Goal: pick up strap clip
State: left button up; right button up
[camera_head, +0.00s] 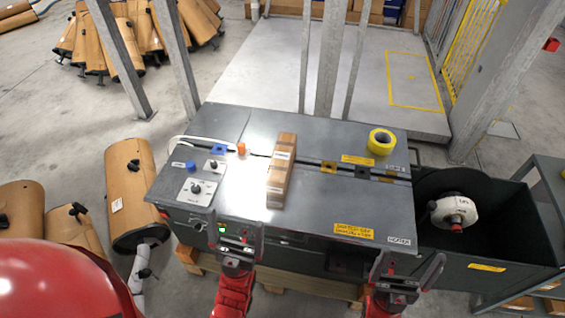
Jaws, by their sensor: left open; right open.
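No part can be named the strap clip with certainty. Small parts on the grey workbench (320,215) include an orange piece (241,148) at a white cable or strap, a blue piece (191,165), a flat blue square (220,149) and a small yellow piece (329,166) along the slot. My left gripper (238,227) is open and empty at the bench's front edge, below the switch plate. My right gripper (410,262) is open and empty in front of the bench's right front corner.
A brown block (281,170) stands mid-bench. A yellow tape roll (381,141) lies at the back right. A black bin (490,240) with a white round part (455,210) adjoins the right. Brown mufflers (130,195) lie left on the floor.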

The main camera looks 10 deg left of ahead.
aim_at(241, 147)
jog(key=i+j, duration=0.3)
jog(key=j, duration=0.2)
jog(key=i+j, duration=0.35)
jog(key=j, duration=0.15)
